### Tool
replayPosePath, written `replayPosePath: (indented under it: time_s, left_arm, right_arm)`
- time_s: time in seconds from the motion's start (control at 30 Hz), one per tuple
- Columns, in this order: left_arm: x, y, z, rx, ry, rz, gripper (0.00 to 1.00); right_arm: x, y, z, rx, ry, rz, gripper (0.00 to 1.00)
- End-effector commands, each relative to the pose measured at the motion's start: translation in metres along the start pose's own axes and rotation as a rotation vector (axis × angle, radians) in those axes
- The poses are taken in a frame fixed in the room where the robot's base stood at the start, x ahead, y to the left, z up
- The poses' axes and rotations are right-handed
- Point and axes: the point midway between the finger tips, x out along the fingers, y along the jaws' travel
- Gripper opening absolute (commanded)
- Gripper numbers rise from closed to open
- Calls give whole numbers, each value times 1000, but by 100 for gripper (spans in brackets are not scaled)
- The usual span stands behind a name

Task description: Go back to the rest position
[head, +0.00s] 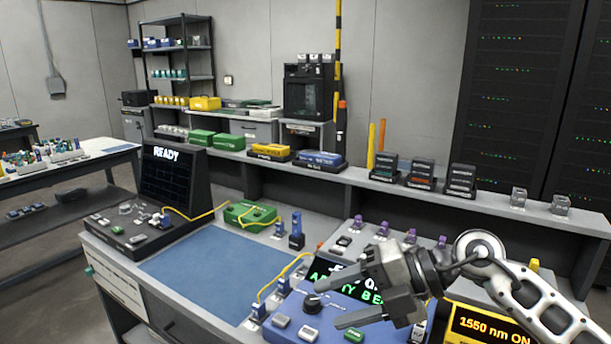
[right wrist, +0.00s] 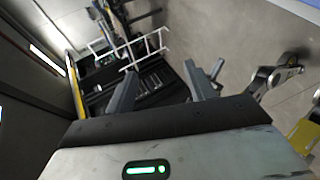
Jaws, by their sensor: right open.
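My right gripper (head: 345,300) is in the lower right of the head view, its arm coming in from the right. Its two fingers are spread apart with nothing between them. It is in front of a blue device (head: 305,335) with a lit green display and a dark knob, and hides part of it. Whether it touches the device I cannot tell. The right wrist view shows the open fingers (right wrist: 163,92) over blurred floor and dark equipment, with nothing held. My left gripper is not in view.
A blue mat (head: 210,270) lies bare on the bench. A dark device with a READY screen (head: 170,178) stands left of it, a green case (head: 250,214) behind it. A yellow-framed "1550 nm ON" display (head: 490,328) is under my right arm. A shelf with several boxes runs behind.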

Motion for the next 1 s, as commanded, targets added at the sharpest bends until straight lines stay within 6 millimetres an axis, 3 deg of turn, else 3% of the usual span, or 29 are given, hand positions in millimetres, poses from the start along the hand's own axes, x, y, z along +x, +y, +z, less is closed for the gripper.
replayPosePath:
  time_s: [0.07,0.1,0.2,0.27,0.33,0.47,0.53,0.6,0.7,0.8,1.0]
  left_arm:
    - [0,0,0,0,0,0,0]
    - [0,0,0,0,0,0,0]
    - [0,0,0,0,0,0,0]
    - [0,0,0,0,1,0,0]
    - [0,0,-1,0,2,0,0]
    - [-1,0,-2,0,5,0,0]
    - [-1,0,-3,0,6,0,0]
    - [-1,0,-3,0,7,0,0]
    - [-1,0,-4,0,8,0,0]
    - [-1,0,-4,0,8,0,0]
    - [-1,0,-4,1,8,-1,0]
  right_arm:
    - [14,37,-18,39,-10,303,54]
    - [13,54,-21,74,-38,447,54]
    - [-7,82,-17,214,-154,772,54]
    - [-25,84,-7,331,-255,936,54]
    - [-48,72,7,497,-394,1087,54]
    - [-82,8,28,872,-701,1234,54]
    - [-91,-43,28,1100,-872,1230,54]
    - [-93,-96,16,1324,-1028,1170,54]
    - [-88,-160,-14,1598,-1194,1023,54]
    - [-80,-199,-47,1783,-1286,873,54]
    - [-69,-243,-102,2018,-1370,619,54]
